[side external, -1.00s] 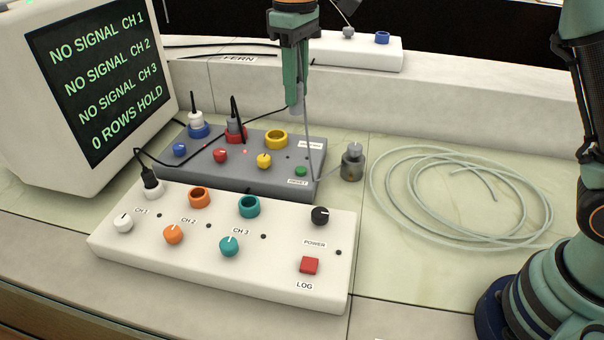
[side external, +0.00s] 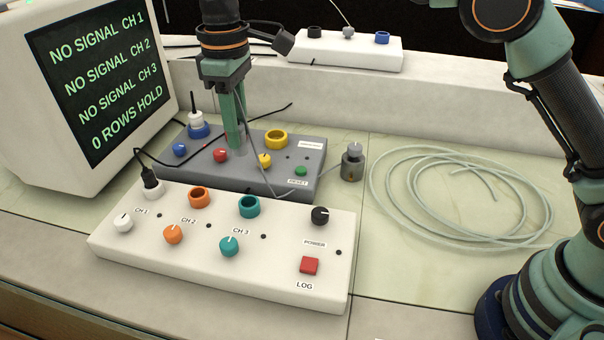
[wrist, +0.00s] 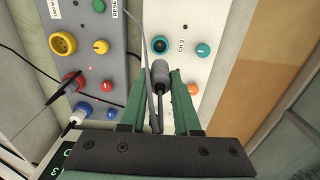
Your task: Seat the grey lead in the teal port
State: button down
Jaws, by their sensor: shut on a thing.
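My gripper (side external: 236,145) is shut on the grey lead (wrist: 160,75), a grey plug that points down between the fingers. In the side view it hangs above the grey box, up and slightly left of the teal port (side external: 249,206) in the picture. In the wrist view the teal port (wrist: 160,45) is an open ring just beyond the plug's end. The plug looks apart from it. The lead's thin grey cable sags from my gripper toward a grey cylinder (side external: 352,164) on the bench. The fingers partly hide the plug in the side view.
The white box (side external: 290,285) carries an empty orange port (side external: 199,197), a black plug (side external: 151,182) at CH 1, and several knobs. The grey box (side external: 318,168) behind has a yellow port (side external: 276,139). A coiled tube (side external: 455,198) lies right. The monitor (side external: 100,75) stands left.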

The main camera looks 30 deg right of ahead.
notch_tip(320, 180, down, 14)
jog(key=shift+r, duration=0.1)
dwell(0.4)
jog(key=c, duration=0.6)
grip_release()
